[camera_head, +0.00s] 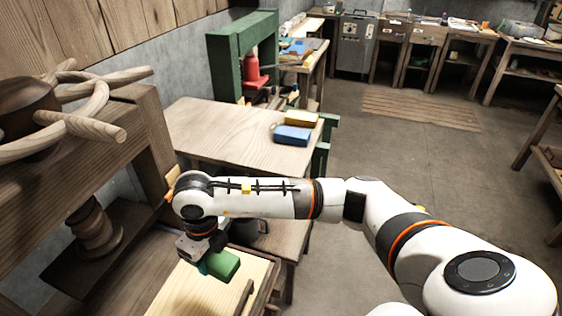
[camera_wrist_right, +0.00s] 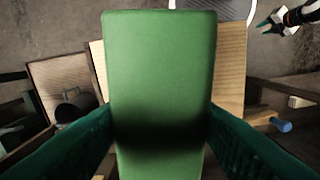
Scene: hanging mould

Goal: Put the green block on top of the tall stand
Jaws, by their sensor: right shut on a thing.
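The green block (camera_head: 223,265) is held in my right gripper (camera_head: 208,268) above a light wooden surface in the head view. In the right wrist view, the green block (camera_wrist_right: 160,70) fills the middle between two dark green fingers, which are shut on it. A gripper with green fingers, seemingly my left gripper (camera_wrist_right: 268,24), shows small at the upper right of the right wrist view, empty with its fingers apart. It does not show in the head view. I cannot tell for certain which thing is the tall stand.
A wooden table (camera_head: 220,130) behind my right arm bears a blue block (camera_head: 292,136) and a yellow block (camera_head: 301,119). A large wooden press-like frame (camera_head: 135,135) stands close on the left. A green frame (camera_head: 224,70) stands behind. The floor (camera_head: 400,155) on the right is clear.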

